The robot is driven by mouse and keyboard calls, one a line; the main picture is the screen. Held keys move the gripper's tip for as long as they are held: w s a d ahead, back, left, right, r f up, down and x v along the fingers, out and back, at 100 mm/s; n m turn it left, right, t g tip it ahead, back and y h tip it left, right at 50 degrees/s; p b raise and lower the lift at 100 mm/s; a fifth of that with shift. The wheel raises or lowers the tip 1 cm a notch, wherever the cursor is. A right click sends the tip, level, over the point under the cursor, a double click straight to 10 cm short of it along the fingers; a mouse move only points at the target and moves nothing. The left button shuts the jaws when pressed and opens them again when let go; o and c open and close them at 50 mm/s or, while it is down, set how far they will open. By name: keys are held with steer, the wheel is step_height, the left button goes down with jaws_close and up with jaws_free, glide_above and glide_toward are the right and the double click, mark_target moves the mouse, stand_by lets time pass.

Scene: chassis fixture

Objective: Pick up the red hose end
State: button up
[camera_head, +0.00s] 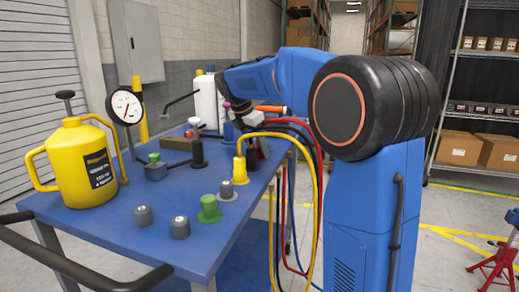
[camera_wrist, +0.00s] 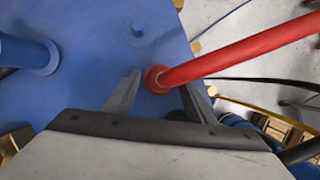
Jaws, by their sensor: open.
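The red hose end (camera_wrist: 157,79) shows in the wrist view as a round red collar with the red hose (camera_wrist: 245,47) running off to the upper right. My open gripper (camera_wrist: 160,84) has one finger on each side of it. The collar sits between the fingertips, and I cannot tell whether either finger touches it. In the head view my gripper (camera_head: 250,116) is low over the far right part of the blue table (camera_head: 120,218). There the red hose (camera_head: 318,152) hangs over the table's right edge, and its end is hidden or too small to make out.
A yellow hose end (camera_head: 240,170) stands in front of my gripper, with yellow, blue and black hoses hanging beside the red one. A green fitting (camera_head: 209,208), grey knobs (camera_head: 180,227) and a yellow jug (camera_head: 82,165) stand on the table. Its front left is partly clear.

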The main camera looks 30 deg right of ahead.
steer(key=shift+d+f, duration=0.1)
steer(key=shift+f, duration=0.15)
jaws_close()
steer(key=shift+r, duration=0.1)
step_height(320, 180, up, 10)
steer(key=shift+f, duration=0.1)
stand_by(0.4)
stand_by(0.6)
